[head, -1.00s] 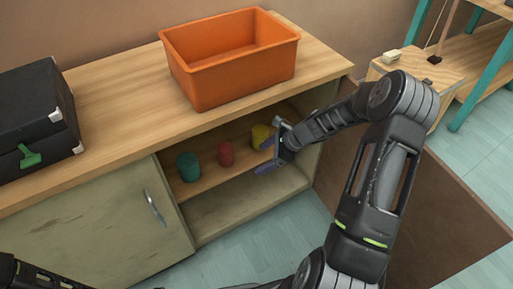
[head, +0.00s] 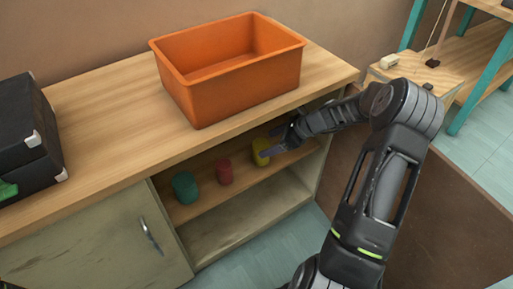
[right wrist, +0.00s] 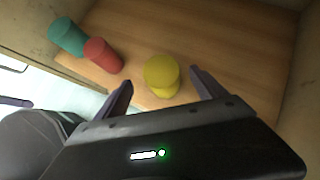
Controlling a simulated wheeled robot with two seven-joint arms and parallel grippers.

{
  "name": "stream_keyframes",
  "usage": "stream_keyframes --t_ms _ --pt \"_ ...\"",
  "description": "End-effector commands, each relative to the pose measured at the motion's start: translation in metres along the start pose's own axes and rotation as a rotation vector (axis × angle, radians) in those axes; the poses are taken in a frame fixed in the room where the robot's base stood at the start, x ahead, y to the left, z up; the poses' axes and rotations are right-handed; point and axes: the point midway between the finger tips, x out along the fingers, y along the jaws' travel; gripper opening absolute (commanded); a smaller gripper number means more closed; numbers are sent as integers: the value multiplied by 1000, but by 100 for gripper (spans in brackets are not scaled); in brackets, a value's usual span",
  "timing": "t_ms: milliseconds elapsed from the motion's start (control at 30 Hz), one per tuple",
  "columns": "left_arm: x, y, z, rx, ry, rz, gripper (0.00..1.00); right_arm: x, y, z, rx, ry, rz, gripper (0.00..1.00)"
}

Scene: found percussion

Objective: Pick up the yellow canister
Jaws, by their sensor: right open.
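The yellow canister (head: 261,152) stands on the cabinet's upper inner shelf (head: 212,195), the rightmost of three canisters. In the right wrist view the yellow canister (right wrist: 161,74) lies ahead of and between the two fingertips. My right gripper (head: 274,148) reaches into the cabinet from the right, and its fingers partly overlap the canister in the head view. The right gripper (right wrist: 160,80) is open, with a finger on either side of the canister's near end. I cannot tell whether a finger touches it. My left gripper is not in view.
A red canister (head: 225,172) and a teal canister (head: 185,187) stand left of the yellow one. An orange bin (head: 235,85) sits on the cabinet top (head: 105,110), with a black case (head: 25,140) at left. The open cabinet door (head: 440,215) is at right.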

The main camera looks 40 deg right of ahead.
Motion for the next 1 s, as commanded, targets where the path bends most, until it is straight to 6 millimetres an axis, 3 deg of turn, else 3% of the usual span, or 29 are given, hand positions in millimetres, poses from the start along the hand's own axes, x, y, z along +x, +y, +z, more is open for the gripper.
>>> stream_keyframes --t_ms 333,600,1000 --pt "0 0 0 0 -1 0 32 1 0 0 0 0 0 81" --pt "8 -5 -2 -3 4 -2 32 26 0 -1 -1 -1 1 81" --pt "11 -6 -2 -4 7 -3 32 33 0 -2 0 0 1 81"
